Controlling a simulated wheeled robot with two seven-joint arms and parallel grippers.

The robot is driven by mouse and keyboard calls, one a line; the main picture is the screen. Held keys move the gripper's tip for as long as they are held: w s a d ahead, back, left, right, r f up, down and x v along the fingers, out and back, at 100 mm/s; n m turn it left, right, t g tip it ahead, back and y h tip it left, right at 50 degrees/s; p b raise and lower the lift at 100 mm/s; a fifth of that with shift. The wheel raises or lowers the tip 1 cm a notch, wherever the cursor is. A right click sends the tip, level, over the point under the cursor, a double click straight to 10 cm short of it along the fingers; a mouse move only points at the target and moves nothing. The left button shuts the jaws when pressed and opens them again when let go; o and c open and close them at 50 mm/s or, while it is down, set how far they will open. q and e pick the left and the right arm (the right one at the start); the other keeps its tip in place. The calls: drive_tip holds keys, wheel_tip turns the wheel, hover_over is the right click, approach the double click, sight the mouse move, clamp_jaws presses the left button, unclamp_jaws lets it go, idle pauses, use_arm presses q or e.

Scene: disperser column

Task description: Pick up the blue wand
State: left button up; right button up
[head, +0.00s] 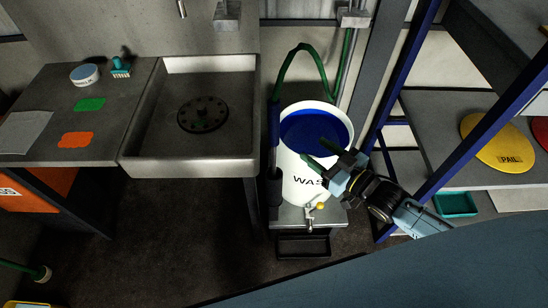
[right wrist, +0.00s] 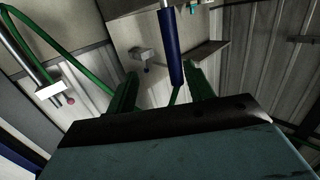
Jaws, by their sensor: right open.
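The blue wand (head: 274,127) stands upright just left of the white bucket, with a green hose looping from its top. Its lower end sits in a dark holder (head: 274,186). My right gripper (head: 320,154) is open and empty, in front of the bucket and to the right of the wand, its green fingers pointing left. In the right wrist view the wand (right wrist: 170,48) shows beyond the gap between the two fingers (right wrist: 162,77), nearer the right finger. It is apart from the gripper. My left gripper is not in view.
The white bucket (head: 306,180) with a blue inside stands on a grey stand (head: 333,213) with a tap (head: 309,214). A sink (head: 244,145) lies to the left. A blue post (head: 407,70) and shelves (head: 445,130) stand on the right.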

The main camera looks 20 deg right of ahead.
drive_tip(key=y, duration=0.1)
approach(278, 121)
drive_tip(key=x, duration=0.5)
drive_tip(key=shift+w+r, duration=0.3)
drive_tip(key=shift+r, duration=0.05)
drive_tip(key=shift+w+a+f, duration=0.1)
drive_tip(key=shift+w+a, duration=0.2)
drive_tip(key=shift+w, duration=0.1)
drive_tip(key=x, duration=0.3)
drive_tip(key=f+x, duration=0.1)
drive_tip(key=x, duration=0.1)
drive_tip(key=c, duration=0.9)
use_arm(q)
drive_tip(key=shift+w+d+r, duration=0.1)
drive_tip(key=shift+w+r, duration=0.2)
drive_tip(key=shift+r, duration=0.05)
use_arm(e)
drive_tip(key=shift+r, duration=0.15)
drive_tip(key=shift+c, duration=0.7)
